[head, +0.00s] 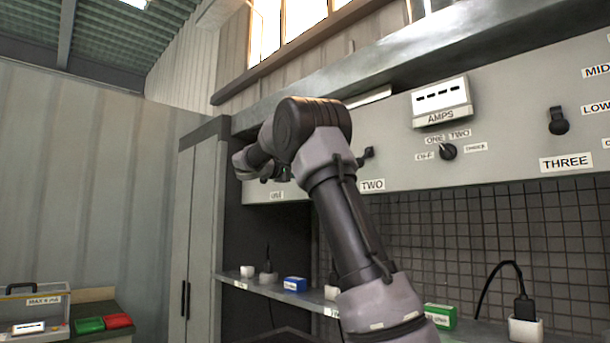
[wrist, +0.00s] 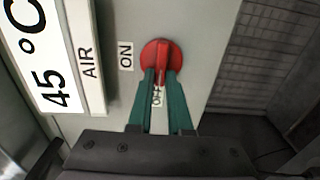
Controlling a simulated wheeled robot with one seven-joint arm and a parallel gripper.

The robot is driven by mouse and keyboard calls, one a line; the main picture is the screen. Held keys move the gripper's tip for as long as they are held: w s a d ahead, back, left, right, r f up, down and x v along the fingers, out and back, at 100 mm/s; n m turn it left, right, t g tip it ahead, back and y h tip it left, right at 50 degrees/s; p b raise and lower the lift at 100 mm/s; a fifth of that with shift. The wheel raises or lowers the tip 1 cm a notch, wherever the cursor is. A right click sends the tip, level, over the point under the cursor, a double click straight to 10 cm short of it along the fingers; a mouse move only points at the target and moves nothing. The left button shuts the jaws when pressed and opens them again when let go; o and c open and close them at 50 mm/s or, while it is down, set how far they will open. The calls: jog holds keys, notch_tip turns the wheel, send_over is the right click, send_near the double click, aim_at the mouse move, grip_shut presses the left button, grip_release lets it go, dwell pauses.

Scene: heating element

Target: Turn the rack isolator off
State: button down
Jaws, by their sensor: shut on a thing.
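A round red rotary switch (wrist: 160,48) with a raised grip bar sits on the grey panel in the wrist view. An ON label (wrist: 126,56) is to its left and an OFF label (wrist: 157,97) below it, partly covered by my fingers. My gripper (wrist: 161,76) has its two green fingers on either side of the grip bar, shut on it. The bar lies roughly upright in this picture, in line with the OFF label. In the head view my arm hides the gripper and this switch.
An AIR display (wrist: 56,50) reading 45 °C is beside the switch. The long panel (head: 520,130) carries the AMPS meter (head: 441,100) and other knobs. A shelf (head: 300,297) with plugs and small boxes runs below. A tall grey cabinet (head: 190,230) stands left.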

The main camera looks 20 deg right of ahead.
jog(key=shift+f, duration=0.1)
dwell(0.3)
jog(key=c, duration=0.8)
grip_release()
jog(key=shift+c, duration=0.2)
jog(key=shift+a, duration=0.1)
jog(key=v, duration=1)
jog(key=shift+a, duration=0.35)
jog(key=shift+s, duration=0.1)
